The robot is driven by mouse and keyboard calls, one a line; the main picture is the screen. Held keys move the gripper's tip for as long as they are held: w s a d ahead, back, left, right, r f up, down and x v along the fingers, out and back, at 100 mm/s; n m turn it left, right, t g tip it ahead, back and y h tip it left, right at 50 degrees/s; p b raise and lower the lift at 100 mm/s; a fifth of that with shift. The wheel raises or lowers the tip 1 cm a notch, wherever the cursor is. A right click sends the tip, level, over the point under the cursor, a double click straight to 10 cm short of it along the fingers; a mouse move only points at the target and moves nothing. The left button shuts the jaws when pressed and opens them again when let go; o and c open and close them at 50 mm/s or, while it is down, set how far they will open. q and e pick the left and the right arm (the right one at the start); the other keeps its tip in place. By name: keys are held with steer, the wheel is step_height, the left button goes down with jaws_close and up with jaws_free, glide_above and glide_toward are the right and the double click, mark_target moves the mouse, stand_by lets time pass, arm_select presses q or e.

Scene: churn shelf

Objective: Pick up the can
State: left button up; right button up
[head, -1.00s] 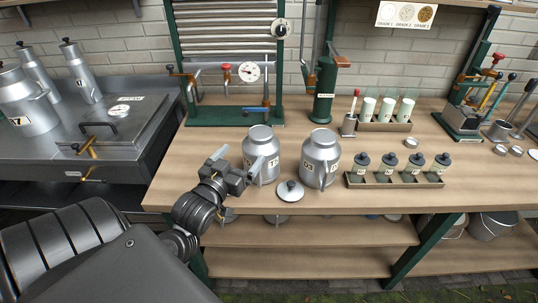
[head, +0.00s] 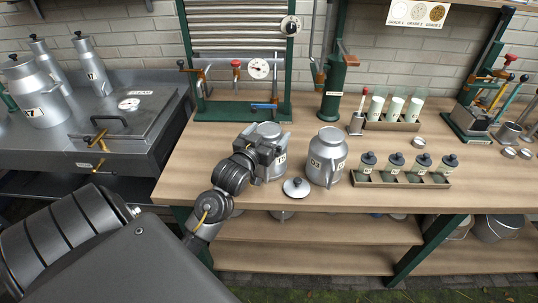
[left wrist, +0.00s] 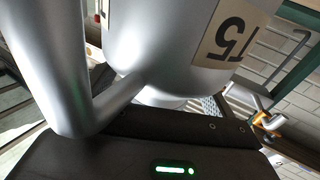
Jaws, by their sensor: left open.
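A grey metal can labelled T5 (head: 270,172) stands upright on the wooden bench. My left gripper (head: 266,150) is open at its left front side and covers part of it. In the left wrist view the T5 can (left wrist: 165,45) fills the top, very close, with its label upside down. A thick grey bar, seemingly its handle (left wrist: 50,70), runs down the left there. Whether the fingers touch the can or straddle the handle is hidden. A second can, labelled D3 (head: 326,160), stands just to the right. My right gripper is not in view.
A loose lid (head: 296,188) lies between the cans at the bench front. A rack of small jars (head: 400,180) stands right of the D3 can. A green press frame (head: 240,112) stands behind. More cans (head: 38,98) stand on the metal counter at left.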

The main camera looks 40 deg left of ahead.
arm_select(q)
steer(key=shift+w+a, duration=0.1)
steer(key=shift+w, duration=0.25)
steer(key=c, duration=1.8)
steer(key=shift+f, duration=0.1)
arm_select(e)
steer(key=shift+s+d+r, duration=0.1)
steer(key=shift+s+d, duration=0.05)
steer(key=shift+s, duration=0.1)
